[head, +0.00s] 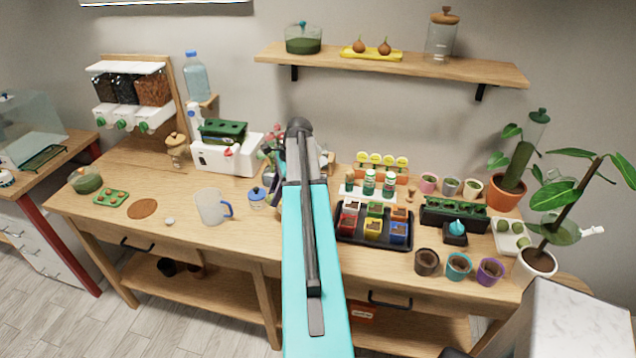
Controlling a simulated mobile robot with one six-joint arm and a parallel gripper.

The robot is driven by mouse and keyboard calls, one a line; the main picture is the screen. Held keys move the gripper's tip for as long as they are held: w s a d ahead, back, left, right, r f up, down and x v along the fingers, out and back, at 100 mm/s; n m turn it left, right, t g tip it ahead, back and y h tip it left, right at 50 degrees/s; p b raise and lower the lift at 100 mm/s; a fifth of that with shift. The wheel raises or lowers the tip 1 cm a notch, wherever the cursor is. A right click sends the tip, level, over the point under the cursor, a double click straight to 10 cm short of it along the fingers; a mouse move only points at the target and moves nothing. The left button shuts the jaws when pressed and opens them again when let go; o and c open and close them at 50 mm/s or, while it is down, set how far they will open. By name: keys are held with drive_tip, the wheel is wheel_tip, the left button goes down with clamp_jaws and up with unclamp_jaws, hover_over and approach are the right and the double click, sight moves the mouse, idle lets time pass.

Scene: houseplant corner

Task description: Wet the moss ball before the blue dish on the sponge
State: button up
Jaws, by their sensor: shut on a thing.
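Several round green balls that look like moss balls (517,227) rest on a white tray (501,243) at the right end of the wooden bench. A small teal-blue drop-shaped thing (456,227) sits in a dark square holder left of that tray. I cannot make out a blue dish or a sponge for certain. My teal and grey arm rises through the middle of the head view over the bench. It hides my gripper and anything in it, along with part of the bench behind.
A black tray (372,243) of coloured pots stands right of my arm, with loose pots (459,266) near the front edge. A clear jug (211,207) and blue-lidded jar (257,197) stand left. A leafy plant (566,210) overhangs the right end. The left front bench is mostly clear.

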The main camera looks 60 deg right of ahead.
drive_tip(key=s+d+m+t+h+p, duration=0.1)
drive_tip(key=s+d+m, duration=0.3)
drive_tip(key=s+d, duration=0.5)
drive_tip(key=shift+s+d+r+m+p, duration=0.4)
drive_tip(key=shift+s+p, duration=0.35)
drive_tip(key=shift+s, duration=0.15)
drive_tip(key=shift+a+f, duration=0.1)
drive_tip(key=shift+f, duration=0.15)
drive_tip(key=shift+f+b, duration=2.2)
drive_tip(key=shift+f, duration=0.65)
drive_tip(key=shift+f, duration=0.55)
drive_tip(key=shift+r, duration=0.15)
wheel_tip(320, 180, up, 7)
drive_tip(key=p, duration=0.4)
drive_tip(key=shift+p, duration=0.3)
drive_tip(key=shift+w, duration=0.1)
